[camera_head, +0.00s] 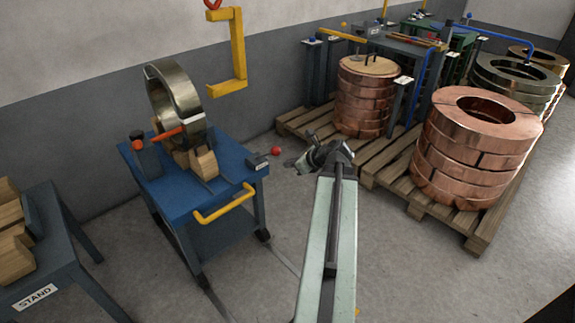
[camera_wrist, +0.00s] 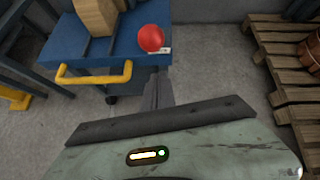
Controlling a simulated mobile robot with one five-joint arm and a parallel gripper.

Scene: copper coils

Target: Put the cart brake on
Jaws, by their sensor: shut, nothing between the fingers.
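The cart (camera_head: 180,200) is a blue table with a yellow handle (camera_head: 225,204) on its front; its blue top also shows in the wrist view (camera_wrist: 125,48). At its right corner sits a small dark block (camera_head: 257,162) with a white label too small to read. A red ball knob (camera_head: 276,151) stands out beside this block; it shows large in the wrist view (camera_wrist: 151,38). My gripper (camera_head: 290,163) is shut and empty, just right of the knob in the head view. In the wrist view its dark fingers (camera_wrist: 157,88) lie below the knob, seemingly apart from it.
A metal coil (camera_head: 174,92) stands upright on the cart in wooden blocks, with an orange lever before it. A yellow hook (camera_head: 238,55) hangs above. Copper coils (camera_head: 470,150) sit on pallets (camera_head: 388,184) to the right. A stand (camera_head: 60,250) is at left.

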